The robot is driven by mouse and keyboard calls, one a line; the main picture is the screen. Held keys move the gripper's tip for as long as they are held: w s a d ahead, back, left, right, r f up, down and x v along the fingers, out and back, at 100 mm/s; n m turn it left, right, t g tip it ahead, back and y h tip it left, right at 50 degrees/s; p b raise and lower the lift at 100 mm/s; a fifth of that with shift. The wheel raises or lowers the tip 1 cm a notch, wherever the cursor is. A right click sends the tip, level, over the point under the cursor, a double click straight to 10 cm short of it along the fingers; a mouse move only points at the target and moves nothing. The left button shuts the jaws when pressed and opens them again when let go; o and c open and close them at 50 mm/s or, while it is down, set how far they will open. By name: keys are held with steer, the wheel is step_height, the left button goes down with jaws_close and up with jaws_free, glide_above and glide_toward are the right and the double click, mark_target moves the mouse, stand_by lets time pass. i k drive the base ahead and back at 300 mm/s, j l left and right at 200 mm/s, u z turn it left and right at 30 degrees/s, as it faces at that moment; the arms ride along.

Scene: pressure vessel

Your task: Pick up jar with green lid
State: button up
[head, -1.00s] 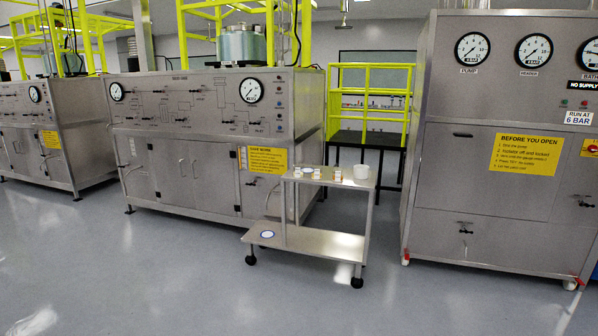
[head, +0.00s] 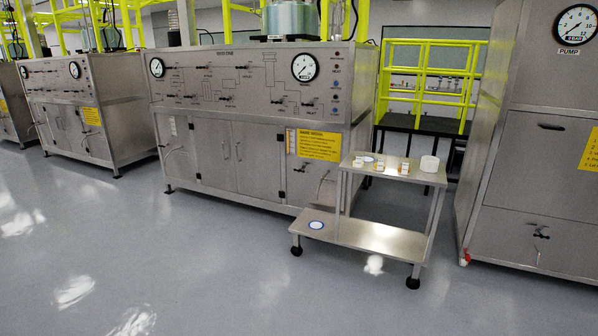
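I cannot make out a jar with a green lid in the head view. Several small jars (head: 405,168), whitish and orange, stand on the top shelf of a steel cart (head: 385,176); their lids are too small to tell apart. A larger white round container (head: 429,163) stands at the right end of that shelf. My gripper is not in view.
A round white item with a blue rim (head: 316,225) lies on the cart's lower shelf. A steel cabinet with gauges (head: 240,150) stands behind and left of the cart, and another cabinet (head: 540,170) stands at right. The grey floor in front is clear.

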mark_target(358, 159)
steer(key=i+u, duration=0.35)
steer(key=i, duration=1.75)
steer(key=i+z, duration=0.15)
steer(key=i, duration=0.35)
steer(key=i+j+z, duration=0.15)
steer(key=i, duration=0.3)
steer(key=i+j+z, duration=0.15)
steer(key=i, duration=0.35)
steer(key=i+j+z, duration=0.15)
steer(key=i+j, duration=0.15)
steer(key=i, duration=0.15)
